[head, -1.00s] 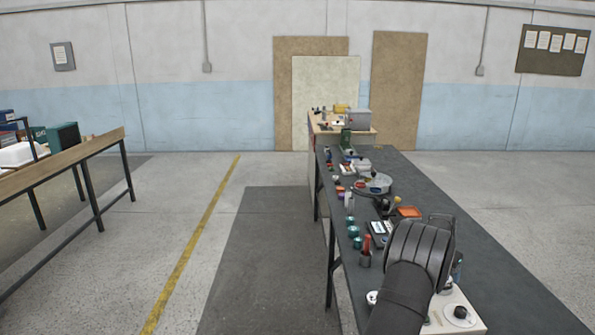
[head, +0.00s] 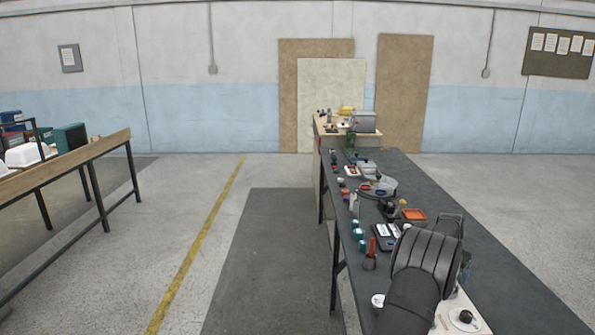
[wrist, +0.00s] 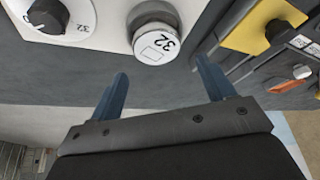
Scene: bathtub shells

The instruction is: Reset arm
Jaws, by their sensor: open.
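My gripper (wrist: 163,95) shows in the wrist view with its two blue-grey fingers spread wide apart. Nothing is between the fingers. In the head view my dark arm covers the near part of the bench, and the gripper's fingers are hidden there.
A long dark bench (head: 500,255) runs away from me, with several small items along its left edge, including an orange tray (head: 413,214). A wooden-topped table (head: 75,160) stands at the left. The floor (head: 270,245) between them is clear.

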